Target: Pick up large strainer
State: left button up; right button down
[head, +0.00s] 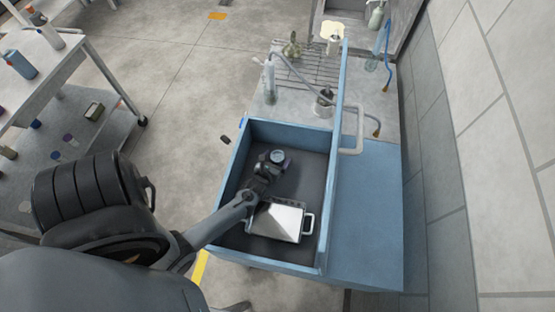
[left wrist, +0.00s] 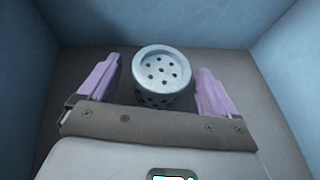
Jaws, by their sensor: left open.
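The large strainer (left wrist: 161,76) is a pale blue-grey cup with round holes in its face. In the left wrist view it stands on the dark floor of a blue bin, between and just beyond the two purple fingers of my left gripper (left wrist: 157,88). The fingers are spread apart, with gaps on both sides of the strainer. In the head view the strainer (head: 277,156) shows as a small round top at my left gripper (head: 272,160), inside the bin (head: 235,176). The gripper hides part of it. My right gripper is not in view.
A white metal box with a handle (head: 280,219) lies in the near part of the bin. The bin's walls stand close around my left arm. A raised blue panel (head: 342,100) borders its right side. A grey bench with a wire rack (head: 310,68) and bottles lies beyond.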

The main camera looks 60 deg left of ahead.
pick_arm(q)
jog(key=shift+x, duration=0.85)
jog(key=c, duration=1.1)
jog(key=shift+c, duration=0.5)
